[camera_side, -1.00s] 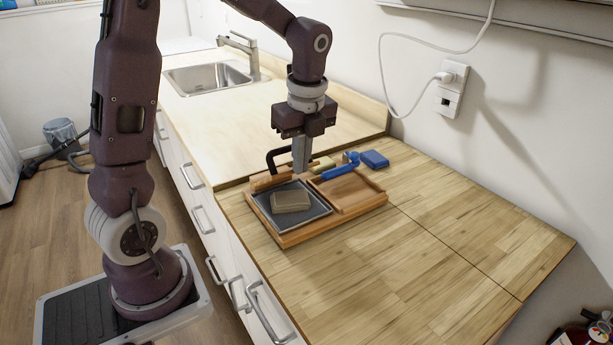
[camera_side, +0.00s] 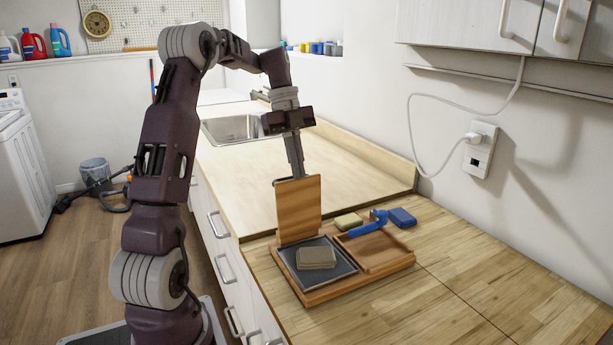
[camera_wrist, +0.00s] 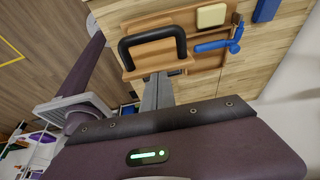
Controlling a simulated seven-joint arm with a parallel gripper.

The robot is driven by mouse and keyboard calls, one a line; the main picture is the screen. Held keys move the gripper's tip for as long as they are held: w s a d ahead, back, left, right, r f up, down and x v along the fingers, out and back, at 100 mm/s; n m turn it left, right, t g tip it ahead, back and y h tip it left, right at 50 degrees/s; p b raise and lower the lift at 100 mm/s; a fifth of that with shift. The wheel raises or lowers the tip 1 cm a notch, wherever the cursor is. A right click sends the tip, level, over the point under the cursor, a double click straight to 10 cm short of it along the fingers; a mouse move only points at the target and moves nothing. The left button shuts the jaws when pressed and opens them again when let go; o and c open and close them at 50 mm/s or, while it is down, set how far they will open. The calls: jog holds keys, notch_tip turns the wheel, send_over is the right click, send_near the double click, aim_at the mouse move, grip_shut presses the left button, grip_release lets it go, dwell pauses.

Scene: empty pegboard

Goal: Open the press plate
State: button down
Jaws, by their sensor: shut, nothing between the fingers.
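The press plate (camera_side: 299,209) is a wooden board standing roughly upright at the back of a wooden tray (camera_side: 347,289), with its broad face toward the side camera. Its black handle (camera_wrist: 152,48) shows clearly in the wrist view; in the side view it is mostly hidden behind the board. A grey-beige block (camera_side: 316,258) lies on the dark pad (camera_side: 335,280) in the tray's left part. My gripper (camera_side: 298,174) points down at the board's top edge, its fingers shut and empty. In the wrist view the fingertips (camera_wrist: 165,78) are beside the handle; contact cannot be told.
A yellow sponge (camera_side: 348,221), a blue tool (camera_side: 368,225) and a blue block (camera_side: 402,217) lie behind and on the tray's right part. The counter (camera_side: 480,290) to the right is clear. A wall with a cabled outlet (camera_side: 479,148) borders it.

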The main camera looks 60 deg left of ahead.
jog(key=shift+s+a+f, duration=0.25)
jog(key=shift+a+f, duration=0.5)
jog(key=shift+a, duration=0.25)
jog(key=shift+s+a+f, duration=0.2)
jog(key=shift+a+f, duration=0.55)
jog(key=shift+a, duration=0.2)
jog(key=shift+h, duration=0.4)
jog(key=r, duration=0.5)
jog(key=a+r, duration=0.1)
jog(key=r, duration=0.2)
jog(key=shift+w, duration=0.35)
jog(key=s+d+r+n+y, duration=0.1)
jog(key=d+r+n+y, duration=0.2)
jog(key=d, duration=0.7)
jog(key=s+d+r+n+y, duration=0.1)
jog(key=d+r+n, duration=0.1)
jog(key=d+n, duration=0.5)
jog(key=s+d+f+n+t, duration=0.2)
jog(key=s+d+f+n, duration=0.2)
jog(key=s+d, duration=0.3)
jog(key=s+d+f+n+t, duration=0.3)
jog(key=s+d, duration=0.3)
jog(key=s, duration=0.2)
jog(key=shift+s+d+f+n+y, duration=0.2)
jog(key=shift+d+f+n+y, duration=0.2)
jog(key=shift+f+n, duration=0.15)
